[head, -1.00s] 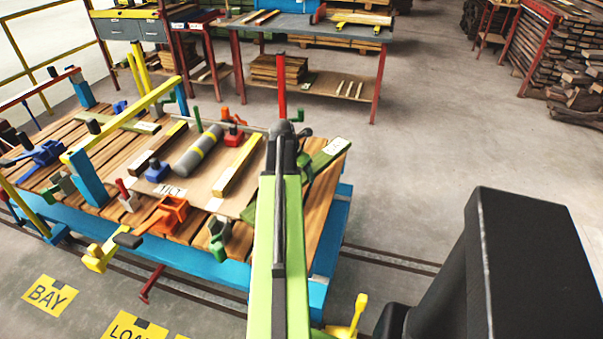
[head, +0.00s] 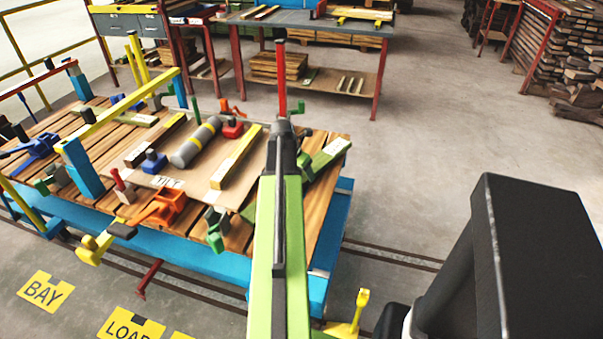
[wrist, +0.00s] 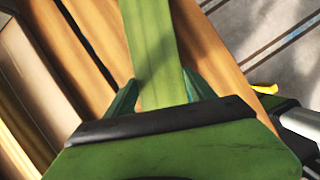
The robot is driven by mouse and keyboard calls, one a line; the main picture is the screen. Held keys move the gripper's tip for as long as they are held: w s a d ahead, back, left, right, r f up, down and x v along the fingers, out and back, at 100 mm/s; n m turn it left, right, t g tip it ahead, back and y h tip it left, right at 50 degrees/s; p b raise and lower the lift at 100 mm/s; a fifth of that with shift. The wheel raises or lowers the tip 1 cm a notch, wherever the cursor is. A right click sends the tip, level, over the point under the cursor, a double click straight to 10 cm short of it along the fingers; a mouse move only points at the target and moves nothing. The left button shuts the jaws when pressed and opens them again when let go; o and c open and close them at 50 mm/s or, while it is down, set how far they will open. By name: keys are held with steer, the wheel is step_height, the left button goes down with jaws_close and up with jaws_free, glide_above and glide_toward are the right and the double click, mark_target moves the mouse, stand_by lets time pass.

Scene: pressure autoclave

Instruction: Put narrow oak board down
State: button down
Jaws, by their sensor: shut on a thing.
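The narrow oak board shows as a long green-tinted strip in the wrist view (wrist: 155,50), running away between the two teal fingers of my gripper (wrist: 160,90). My gripper is shut on it. In the head view the board's pale-marked end (head: 333,152) shows right of my arm, at the right end of the slatted trolley bed (head: 318,205). My arm hides its middle. The board lies at or close above the brown slats; I cannot tell whether it touches them.
On the bed left of my arm lie a yellow-edged bar (head: 237,157), a grey cylinder (head: 196,143) and several clamps, including an orange one (head: 165,207). A bench (head: 300,27) stands behind. The floor (head: 440,130) to the right is clear.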

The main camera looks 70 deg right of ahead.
steer(key=shift+f+b, duration=0.35)
steer(key=shift+f, duration=0.1)
steer(key=shift+c, duration=1.2)
jaws_free()
steer(key=p+v, duration=1.6)
steer(key=v, duration=0.1)
steer(key=shift+a+r, duration=0.15)
steer(key=shift+r, duration=0.15)
steer(key=shift+w, duration=0.1)
